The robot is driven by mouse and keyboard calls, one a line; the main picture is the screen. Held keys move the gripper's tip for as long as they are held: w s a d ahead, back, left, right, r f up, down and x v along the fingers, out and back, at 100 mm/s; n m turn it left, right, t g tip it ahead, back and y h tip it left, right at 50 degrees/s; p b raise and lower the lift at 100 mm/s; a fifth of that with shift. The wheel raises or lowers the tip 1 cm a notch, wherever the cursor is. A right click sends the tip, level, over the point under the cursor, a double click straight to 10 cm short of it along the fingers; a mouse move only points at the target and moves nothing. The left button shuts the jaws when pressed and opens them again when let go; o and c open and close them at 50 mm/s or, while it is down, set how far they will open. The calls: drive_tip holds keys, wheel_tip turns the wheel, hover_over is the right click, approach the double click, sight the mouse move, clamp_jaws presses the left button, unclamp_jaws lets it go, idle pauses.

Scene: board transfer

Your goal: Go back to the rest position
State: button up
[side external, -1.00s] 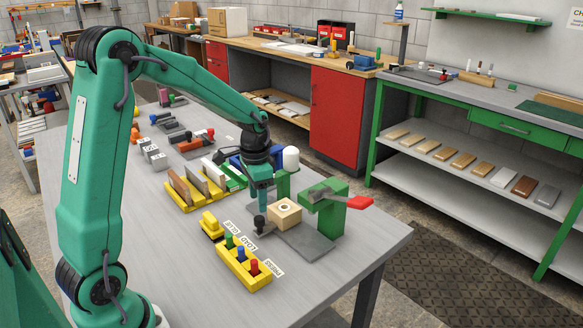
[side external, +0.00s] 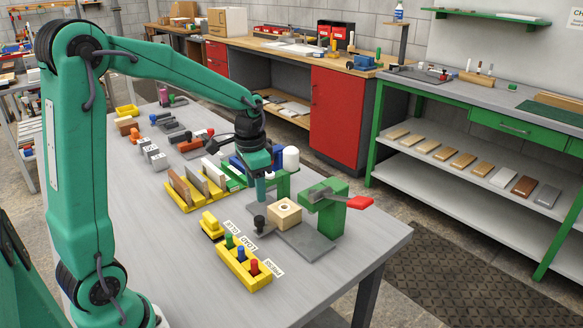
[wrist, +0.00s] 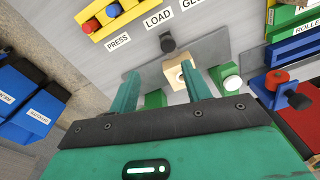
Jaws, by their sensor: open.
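My gripper (side external: 261,178) hangs fingers down over the grey table, just behind the light wooden block (side external: 285,212) with a round hole in its top. In the wrist view my gripper (wrist: 160,92) shows its two teal fingers apart with nothing held between them. The wooden block (wrist: 178,72) shows partly between and beyond the fingers, on a grey plate. A green press (side external: 325,208) with a red handle stands right of the block. A black knob (side external: 260,223) stands left of the block.
A yellow button box (side external: 243,270) with coloured pegs sits at the front, near PRESS, LOAD and GLUE labels. A yellow rack (side external: 190,198) with upright boards stands left. A white-topped post (side external: 290,160) is close to my gripper. Open table lies at front left.

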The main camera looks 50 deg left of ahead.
drive_tip(key=s+d+r+n+t, duration=0.1)
drive_tip(key=s+d+r, duration=0.3)
drive_tip(key=s, duration=0.4)
drive_tip(key=s+d+r+n+t, duration=0.1)
drive_tip(key=s+d+r+t, duration=0.3)
drive_tip(key=s, duration=0.3)
drive_tip(key=shift+s+d+r+n, duration=0.3)
drive_tip(key=shift+s+d+r, duration=0.15)
drive_tip(key=shift+d, duration=0.2)
